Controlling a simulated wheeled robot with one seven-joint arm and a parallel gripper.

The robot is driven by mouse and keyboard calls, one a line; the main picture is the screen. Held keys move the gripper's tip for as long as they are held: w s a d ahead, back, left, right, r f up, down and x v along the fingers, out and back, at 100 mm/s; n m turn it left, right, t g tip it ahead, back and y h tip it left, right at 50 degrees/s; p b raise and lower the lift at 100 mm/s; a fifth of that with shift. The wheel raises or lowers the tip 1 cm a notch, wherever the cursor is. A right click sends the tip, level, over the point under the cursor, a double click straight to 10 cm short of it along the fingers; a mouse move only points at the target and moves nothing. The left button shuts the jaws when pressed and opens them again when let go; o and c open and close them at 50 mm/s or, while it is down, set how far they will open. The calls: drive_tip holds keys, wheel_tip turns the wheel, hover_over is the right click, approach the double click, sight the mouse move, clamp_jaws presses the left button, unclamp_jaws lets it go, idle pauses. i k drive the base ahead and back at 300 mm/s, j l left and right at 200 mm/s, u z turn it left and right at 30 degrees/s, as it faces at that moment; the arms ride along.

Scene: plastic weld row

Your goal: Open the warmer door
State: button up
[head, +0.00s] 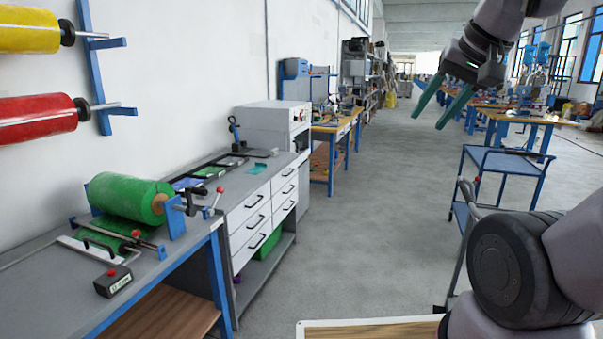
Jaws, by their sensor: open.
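A white box-shaped cabinet (265,123), which looks like the warmer, stands past the far end of the left-hand bench. Its narrow front faces right and carries small controls near the top. The door is seen too edge-on and small to tell its handle or whether it is shut. My gripper (428,121) hangs at the upper right with two green fingers spread apart and nothing between them. It is in the air over the aisle, to the right of the cabinet and well apart from it.
The grey bench (60,300) holds a green film roll (125,196) and a black button box (113,281). White drawers (257,215) stand beyond. A blue cart (505,162) is at the right; a wooden-topped surface (370,328) is close below. The grey aisle floor (350,230) is clear.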

sight(290, 137)
drive_tip(key=i+l, duration=0.1)
drive_tip(key=i, duration=4.05)
drive_tip(key=j+u, duration=0.05)
drive_tip(key=j, duration=0.05)
